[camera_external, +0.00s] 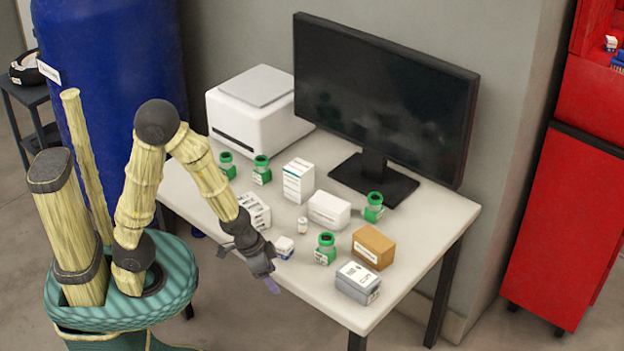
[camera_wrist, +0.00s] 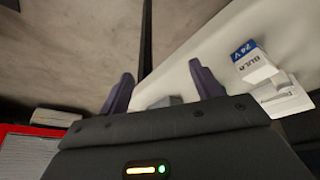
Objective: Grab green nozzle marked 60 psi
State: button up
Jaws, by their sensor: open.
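Several green nozzles with small labels stand on the white table: one at the front (camera_external: 325,248), one right of centre before the monitor (camera_external: 373,207), and two at the back left, one (camera_external: 227,164) beside the other (camera_external: 262,169). Their labels are too small to read, so I cannot tell which is marked 60 psi. My gripper (camera_external: 247,268) is open and empty by the table's front left edge, left of the front nozzle and apart from it. In the wrist view its two fingers (camera_wrist: 162,85) are spread, with no nozzle visible between them.
A small bulb box marked 24 V (camera_wrist: 254,64) is close to my gripper; a small white-and-blue box (camera_external: 284,247) stands left of the front nozzle. A brown box (camera_external: 373,247), grey box (camera_external: 357,283), white boxes (camera_external: 329,210), monitor (camera_external: 385,95) and printer (camera_external: 258,110) crowd the table.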

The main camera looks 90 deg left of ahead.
jog(key=w+n+t+p, duration=0.1)
jog(key=w+p, duration=0.1)
jog(key=p, duration=0.2)
jog(key=w+a+r+n+t+y+p, duration=0.1)
jog(key=w+p, duration=0.1)
jog(key=p, duration=0.2)
jog(key=w+a+t+p, duration=0.1)
jog(key=w+p, duration=0.1)
jog(key=p, duration=0.2)
jog(key=shift+w+a+r+n+t+y, duration=0.1)
jog(key=shift+a+r+n+t+y, duration=0.1)
jog(key=shift+n+t+y, duration=0.2)
jog(key=a+t+y+p, duration=0.1)
jog(key=p, duration=0.2)
jog(key=shift+a+r, duration=0.1)
jog(key=shift+r, duration=0.25)
jog(key=s+r+t+p, duration=0.1)
jog(key=p, duration=0.1)
jog(key=s+a+r+t+y+p, duration=0.1)
jog(key=p, duration=0.2)
jog(key=s+a+r+y+p, duration=0.1)
jog(key=p, duration=0.2)
jog(key=shift+s+r+t, duration=0.4)
jog(key=shift+a+n, duration=0.1)
jog(key=shift+n, duration=0.2)
